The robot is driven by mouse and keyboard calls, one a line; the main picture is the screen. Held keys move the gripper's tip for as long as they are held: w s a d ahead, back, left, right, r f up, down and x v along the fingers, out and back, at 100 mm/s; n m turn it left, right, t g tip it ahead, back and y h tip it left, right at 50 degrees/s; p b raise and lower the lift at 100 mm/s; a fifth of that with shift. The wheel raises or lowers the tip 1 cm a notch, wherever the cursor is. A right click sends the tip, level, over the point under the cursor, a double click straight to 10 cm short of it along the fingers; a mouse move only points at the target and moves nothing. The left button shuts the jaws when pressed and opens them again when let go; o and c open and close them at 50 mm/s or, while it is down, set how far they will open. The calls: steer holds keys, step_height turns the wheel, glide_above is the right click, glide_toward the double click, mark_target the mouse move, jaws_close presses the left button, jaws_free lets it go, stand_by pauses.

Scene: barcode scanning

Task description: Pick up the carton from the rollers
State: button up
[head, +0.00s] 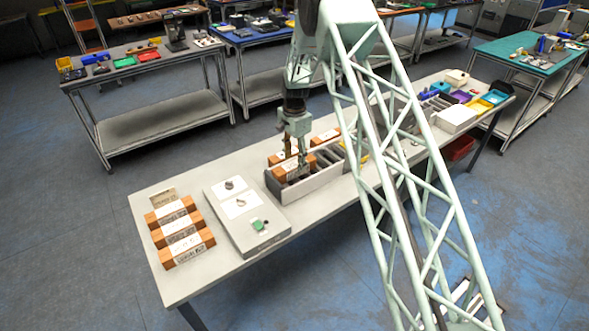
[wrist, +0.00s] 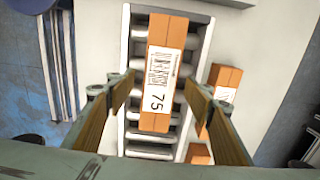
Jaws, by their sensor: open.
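An orange-brown carton with a white printed label reading 75 (wrist: 158,75) lies lengthwise on grey rollers (wrist: 150,138) in the wrist view. The rollers sit in a pale frame, which shows in the head view (head: 318,184) under my arm's end. My gripper (wrist: 160,90) is open, one finger on each side of the carton's near half, with gaps on both sides. In the head view my gripper (head: 303,165) points down over the rollers and partly hides the carton. Its height above the carton is hard to tell.
Other brown cartons (wrist: 225,76) lie right of the rollers in the wrist view. In the head view, several labelled cartons (head: 183,242) lie at the table's left end beside a flat panel with a green button (head: 258,224). Coloured bins (head: 480,106) stand at the far right.

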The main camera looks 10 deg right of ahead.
steer(key=shift+f, duration=1.25)
steer(key=c, duration=1.2)
steer(key=shift+r, duration=0.2)
steer(key=shift+r, duration=1.45)
steer(key=shift+s+r, duration=0.1)
steer(key=shift+s, duration=0.05)
steer(key=s+a+b, duration=0.1)
steer(key=s, duration=0.4)
steer(key=s+a+r+b, duration=0.1)
steer(key=s, duration=0.4)
steer(key=s+a+b, duration=0.1)
steer(key=s+a, duration=0.1)
steer(key=s, duration=0.3)
steer(key=shift+r+b, duration=0.25)
steer(key=shift+b, duration=0.1)
